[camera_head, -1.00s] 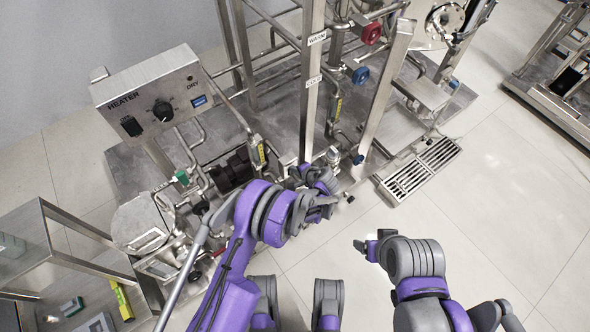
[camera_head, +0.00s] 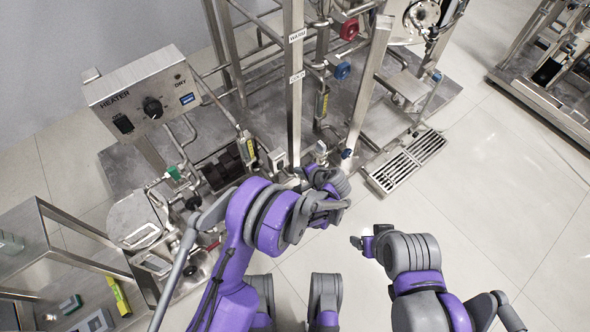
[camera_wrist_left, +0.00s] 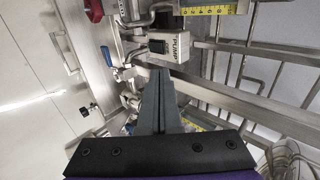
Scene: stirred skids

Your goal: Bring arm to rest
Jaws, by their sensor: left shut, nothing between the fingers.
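My left arm comes in from the left in the head view, bent in front of the steel skid. Its gripper (camera_head: 340,204) is by the skid's front lower edge. In the left wrist view its two grey fingers (camera_wrist_left: 160,98) lie together, shut and empty. Past them are the PUMP switch box (camera_wrist_left: 169,45) and a blue-handled valve (camera_wrist_left: 107,56); I see no clear contact. My right arm is folded at the lower right of the head view, its gripper (camera_head: 358,242) over bare floor. Its finger opening is too small to judge.
The heater box (camera_head: 145,95) stands at the left of the skid, above pipes and valves. A floor drain grate (camera_head: 408,163) lies to the right. A steel table (camera_head: 75,262) is at lower left, another skid (camera_head: 545,95) at upper right. The floor at right is clear.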

